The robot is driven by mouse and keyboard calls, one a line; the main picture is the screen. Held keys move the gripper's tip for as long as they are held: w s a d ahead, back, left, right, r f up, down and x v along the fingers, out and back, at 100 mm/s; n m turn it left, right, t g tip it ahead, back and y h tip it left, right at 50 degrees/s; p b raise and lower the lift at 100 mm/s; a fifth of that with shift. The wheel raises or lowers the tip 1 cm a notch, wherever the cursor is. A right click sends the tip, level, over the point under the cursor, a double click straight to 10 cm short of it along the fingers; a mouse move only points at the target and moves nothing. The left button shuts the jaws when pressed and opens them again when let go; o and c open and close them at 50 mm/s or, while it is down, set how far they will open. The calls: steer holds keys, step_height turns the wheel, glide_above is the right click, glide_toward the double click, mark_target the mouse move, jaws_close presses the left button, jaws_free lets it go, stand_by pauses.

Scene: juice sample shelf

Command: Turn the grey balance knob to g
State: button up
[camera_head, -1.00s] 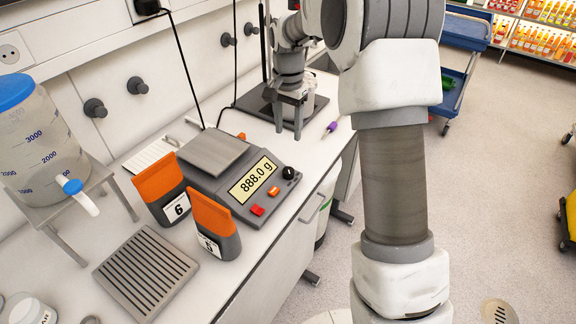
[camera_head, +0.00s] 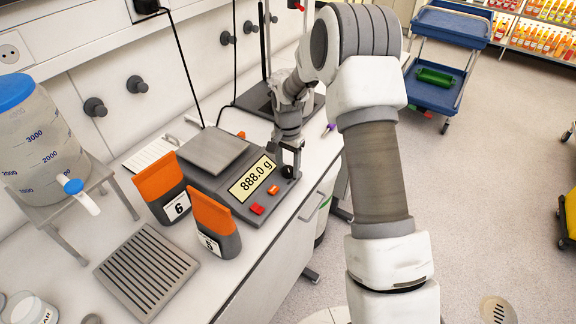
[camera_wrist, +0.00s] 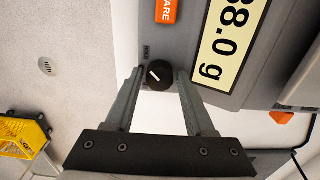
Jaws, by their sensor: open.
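The grey balance (camera_head: 228,182) stands on the bench, its display (camera_head: 251,178) reading 888.0 g. Its dark round knob (camera_wrist: 158,75) has a white pointer line, slanted in the wrist view. In the head view the knob (camera_head: 288,172) is partly covered by my gripper (camera_head: 290,166). In the wrist view my gripper (camera_wrist: 157,73) is open, with one finger on each side of the knob; I cannot tell whether they touch it. The markings around the knob are too small to read.
Two orange-and-grey bags (camera_head: 214,222) stand left of the balance, near a slotted grey tray (camera_head: 147,270). A clear tank with a blue lid (camera_head: 14,88) is at the left. A stand base (camera_head: 262,102) is behind my gripper. A purple-tipped item (camera_head: 330,127) lies near the bench edge.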

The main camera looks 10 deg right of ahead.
jaws_close()
steer(key=shift+n, duration=0.3)
steer(key=n+b, duration=0.1)
steer(key=n, duration=0.2)
steer(key=shift+n, duration=0.4)
steer(key=n+b, duration=0.1)
steer(key=n, duration=0.8)
steer(key=shift+r+n, duration=0.1)
steer(key=shift+n, duration=2.1)
